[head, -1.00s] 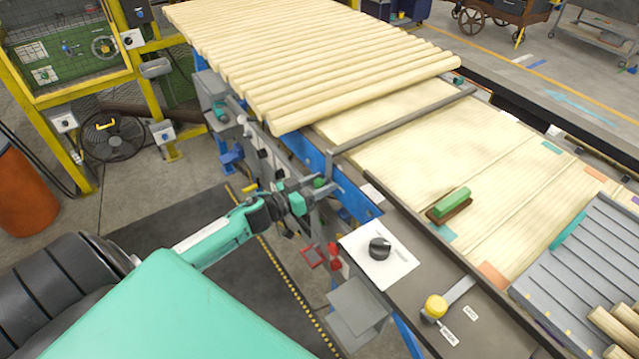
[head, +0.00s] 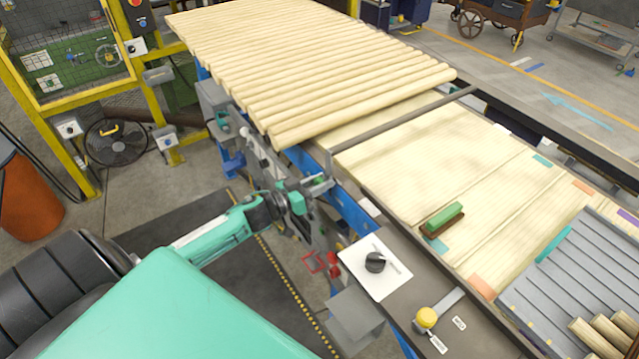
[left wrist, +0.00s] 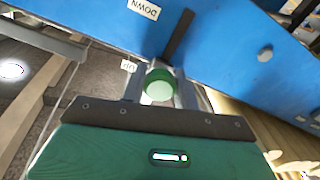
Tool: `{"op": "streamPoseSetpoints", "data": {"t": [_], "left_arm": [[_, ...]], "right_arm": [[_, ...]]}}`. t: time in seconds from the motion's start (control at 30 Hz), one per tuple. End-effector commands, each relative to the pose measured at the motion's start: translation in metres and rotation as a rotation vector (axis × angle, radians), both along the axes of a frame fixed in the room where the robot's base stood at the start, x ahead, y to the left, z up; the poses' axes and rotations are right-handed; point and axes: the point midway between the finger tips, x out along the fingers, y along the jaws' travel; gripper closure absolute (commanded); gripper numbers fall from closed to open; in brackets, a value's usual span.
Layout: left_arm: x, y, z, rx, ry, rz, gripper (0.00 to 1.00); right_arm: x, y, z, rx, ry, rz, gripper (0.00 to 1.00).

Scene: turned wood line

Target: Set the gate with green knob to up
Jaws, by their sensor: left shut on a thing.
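The green knob (left wrist: 159,85) sits between the fingers of my left gripper (left wrist: 159,92) in the left wrist view, right beside the UP label (left wrist: 128,66). The DOWN label (left wrist: 144,8) is farther off, near a dark slot (left wrist: 179,36) in the blue side panel. In the head view my left gripper (head: 318,185) is at the side of the line, by the near end of the gate. The gate's grey bar (head: 400,123) spans the bed just past the row of round wooden rods (head: 330,85). My right gripper is not in view.
A green block (head: 443,216) lies on the pale slatted bed. A black knob (head: 375,263) on a white plate and a yellow-knobbed lever (head: 427,318) stand along the near edge. A grey ribbed tray (head: 575,270) holds several short rods.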

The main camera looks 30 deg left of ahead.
Motion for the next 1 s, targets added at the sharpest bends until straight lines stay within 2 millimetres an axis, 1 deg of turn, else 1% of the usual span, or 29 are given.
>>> {"op": "streamPoseSetpoints", "data": {"t": [0.03,0.1,0.2,0.53,0.57,0.6,0.67,1.0], "left_arm": [[0.001,0.0001,0.0139,-0.005,-0.004,-0.001,1.0],[0.001,0.0,0.0182,-0.004,-0.004,-0.001,1.0],[0.001,0.0001,0.021,-0.005,-0.004,-0.001,1.0],[0.0019,0.0006,0.0232,-0.006,-0.009,0.0,1.0],[0.002,0.0006,0.0234,-0.006,-0.009,0.0,0.67],[0.0021,0.0006,0.0237,-0.005,-0.009,0.0,0.59],[0.0018,0.0004,0.023,-0.005,-0.008,-0.001,0.48],[-0.0016,0.0009,0.0182,-0.002,-0.002,0.0,0.48]], "right_arm": [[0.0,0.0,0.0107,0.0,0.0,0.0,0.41],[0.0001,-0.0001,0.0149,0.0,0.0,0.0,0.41],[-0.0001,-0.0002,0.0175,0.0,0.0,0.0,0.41],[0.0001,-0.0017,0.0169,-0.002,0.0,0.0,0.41],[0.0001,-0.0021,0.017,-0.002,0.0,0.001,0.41],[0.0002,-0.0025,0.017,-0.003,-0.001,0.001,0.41],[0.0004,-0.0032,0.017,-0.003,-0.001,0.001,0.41],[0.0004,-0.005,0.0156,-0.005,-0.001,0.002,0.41]]}}
